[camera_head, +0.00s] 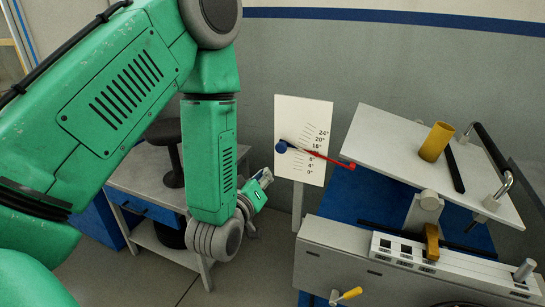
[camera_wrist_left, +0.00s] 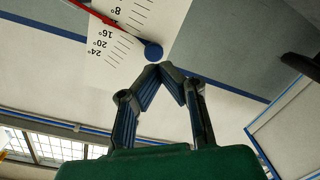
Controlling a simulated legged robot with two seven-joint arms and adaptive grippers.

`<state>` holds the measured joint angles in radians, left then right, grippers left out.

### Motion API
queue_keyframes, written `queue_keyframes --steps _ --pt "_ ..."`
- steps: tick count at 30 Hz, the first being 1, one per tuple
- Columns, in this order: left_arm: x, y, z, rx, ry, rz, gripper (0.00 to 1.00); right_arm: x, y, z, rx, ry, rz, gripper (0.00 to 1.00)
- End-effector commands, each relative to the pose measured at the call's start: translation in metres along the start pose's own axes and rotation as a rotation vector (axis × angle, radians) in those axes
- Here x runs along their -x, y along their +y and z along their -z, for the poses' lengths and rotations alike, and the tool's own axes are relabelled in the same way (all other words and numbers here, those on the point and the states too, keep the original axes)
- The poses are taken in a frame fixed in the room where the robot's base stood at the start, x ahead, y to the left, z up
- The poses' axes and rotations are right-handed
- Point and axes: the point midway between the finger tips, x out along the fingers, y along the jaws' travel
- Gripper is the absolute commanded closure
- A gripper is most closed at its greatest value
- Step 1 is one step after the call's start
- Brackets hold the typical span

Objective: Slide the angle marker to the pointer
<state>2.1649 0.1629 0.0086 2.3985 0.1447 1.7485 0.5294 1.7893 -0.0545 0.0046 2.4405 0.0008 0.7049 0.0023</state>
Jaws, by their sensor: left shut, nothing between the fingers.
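The white angle scale board (camera_head: 312,112) stands upright, with degree marks from 0° to 24°. The angle marker, a round blue knob (camera_head: 281,147), sits at the board's left edge, around the upper-middle marks. A thin red pointer (camera_head: 330,158) slants down to the right across the board, towards the tilted plate. My left gripper (camera_head: 266,175) is shut and empty, below and left of the knob. In the left wrist view the closed fingertips (camera_wrist_left: 165,68) are close to the blue knob (camera_wrist_left: 153,51); I cannot tell whether they touch. My right gripper is out of view.
A tilted white plate (camera_head: 385,140) carrying a yellow cylinder (camera_head: 436,141) stands right of the board. The grey machine bench (camera_head: 340,255) is below it. A side table (camera_head: 150,185) with a black stool-like object stands behind my arm.

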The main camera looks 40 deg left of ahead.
Motion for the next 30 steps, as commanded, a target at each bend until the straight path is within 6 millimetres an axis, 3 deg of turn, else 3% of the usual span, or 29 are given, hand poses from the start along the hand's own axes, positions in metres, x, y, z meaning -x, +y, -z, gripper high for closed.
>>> queue_keyframes --steps 1,9,15,21,26,30 --pt "0.000 -0.001 0.002 0.177 -0.011 0.028 1.00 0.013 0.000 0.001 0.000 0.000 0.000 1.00" --pt "-0.002 -0.011 -0.006 1.170 0.012 0.167 1.00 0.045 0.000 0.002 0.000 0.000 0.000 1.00" --pt "-0.005 -0.017 -0.005 1.767 0.099 0.239 1.00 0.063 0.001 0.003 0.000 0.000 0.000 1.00" --pt "-0.007 -0.021 -0.005 2.045 0.157 0.263 1.00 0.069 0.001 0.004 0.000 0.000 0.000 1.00" --pt "-0.017 -0.023 -0.007 2.076 0.164 0.261 1.00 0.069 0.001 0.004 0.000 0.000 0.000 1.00" --pt "-0.040 -0.028 -0.009 2.074 0.163 0.259 1.00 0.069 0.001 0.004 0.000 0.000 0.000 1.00"
